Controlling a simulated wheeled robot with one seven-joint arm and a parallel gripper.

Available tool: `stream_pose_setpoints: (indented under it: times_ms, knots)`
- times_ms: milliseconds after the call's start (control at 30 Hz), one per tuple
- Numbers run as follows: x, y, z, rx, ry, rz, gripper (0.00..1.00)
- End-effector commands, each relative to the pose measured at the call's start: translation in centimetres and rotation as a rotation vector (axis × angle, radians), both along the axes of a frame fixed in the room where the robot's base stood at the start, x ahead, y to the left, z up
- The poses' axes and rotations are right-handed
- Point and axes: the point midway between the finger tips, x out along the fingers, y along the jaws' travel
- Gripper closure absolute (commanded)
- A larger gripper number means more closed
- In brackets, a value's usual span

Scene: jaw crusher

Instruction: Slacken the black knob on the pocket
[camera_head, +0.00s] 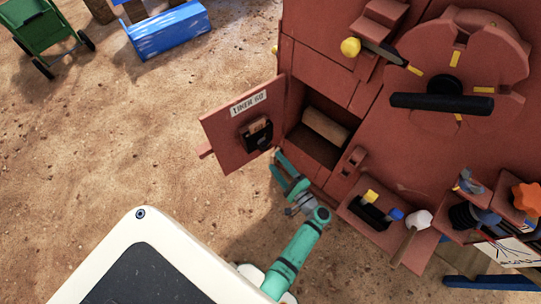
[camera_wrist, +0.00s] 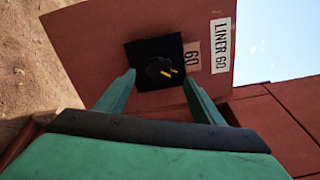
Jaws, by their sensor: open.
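The black knob (camera_wrist: 160,70) has a lobed shape with yellow marks and sits on a dark pocket (camera_wrist: 136,53) on the inside of the open red door (camera_wrist: 90,35). A tan card marked 60 (camera_wrist: 191,58) sticks out of the pocket. In the head view the pocket (camera_head: 259,139) is on the open door (camera_head: 222,128); the knob is too small to make out there. My gripper (camera_wrist: 158,88) is open and empty, its two green fingers pointing toward the pocket with the knob between their lines. The fingertips appear short of the knob. My gripper also shows in the head view (camera_head: 276,167).
The door carries a LINER 60 label (camera_wrist: 221,46). A shelf (camera_head: 372,220) with tools juts from the red machine at right. Sandy ground (camera_head: 110,140) at left is free.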

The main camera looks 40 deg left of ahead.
Motion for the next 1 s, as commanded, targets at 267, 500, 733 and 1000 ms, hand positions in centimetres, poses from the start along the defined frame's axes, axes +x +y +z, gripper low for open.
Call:
stream_pose_setpoints:
  times_ms: [267, 500, 733, 1000]
  knots:
    - [-0.9, -2.6, 0.0, 0.001, 0.001, -0.001, 0.38]
    - [-1.0, -2.7, 0.0, 0.000, 0.001, 0.000, 0.38]
    - [-1.1, -2.4, 0.0, 0.000, 0.001, 0.006, 0.38]
    - [-1.8, -2.3, -0.8, -0.032, 0.006, -0.005, 0.38]
